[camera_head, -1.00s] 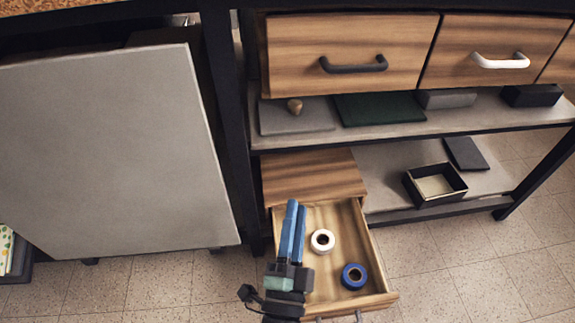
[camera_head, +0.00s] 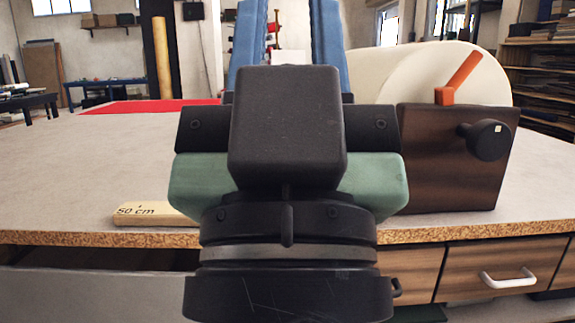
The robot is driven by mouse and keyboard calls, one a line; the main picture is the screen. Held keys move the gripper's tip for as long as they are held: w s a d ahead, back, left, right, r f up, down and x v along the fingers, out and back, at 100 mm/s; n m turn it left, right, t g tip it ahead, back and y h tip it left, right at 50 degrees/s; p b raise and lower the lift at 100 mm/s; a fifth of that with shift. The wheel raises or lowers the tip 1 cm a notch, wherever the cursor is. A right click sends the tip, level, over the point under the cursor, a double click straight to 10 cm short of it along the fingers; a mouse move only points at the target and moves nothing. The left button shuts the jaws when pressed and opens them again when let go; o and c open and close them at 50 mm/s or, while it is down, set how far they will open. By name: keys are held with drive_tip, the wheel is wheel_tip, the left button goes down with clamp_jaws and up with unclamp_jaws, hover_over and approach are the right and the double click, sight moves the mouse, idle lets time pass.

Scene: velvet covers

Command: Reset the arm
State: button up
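My gripper (camera_head: 288,35) fills the middle of the head view, raised close to the camera and pointing away over the workbench (camera_head: 70,160). Its two blue fingers stand upright and apart, with the background showing between them. I see nothing held between them; the fingertips run up to the top edge of the view. My dark wrist and the green part of the gripper's body hide the middle of the bench.
A dark wooden box with a black knob (camera_head: 455,165) stands right of my gripper, with a pale disc (camera_head: 440,75) and orange lever (camera_head: 460,78) behind. A wooden piece marked "50 cm" (camera_head: 150,214) lies at the front edge. A red sheet (camera_head: 150,106) lies farther back.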

wheel_tip(320, 180, up, 36)
drive_tip(key=p, duration=3.4)
drive_tip(key=shift+w, duration=0.15)
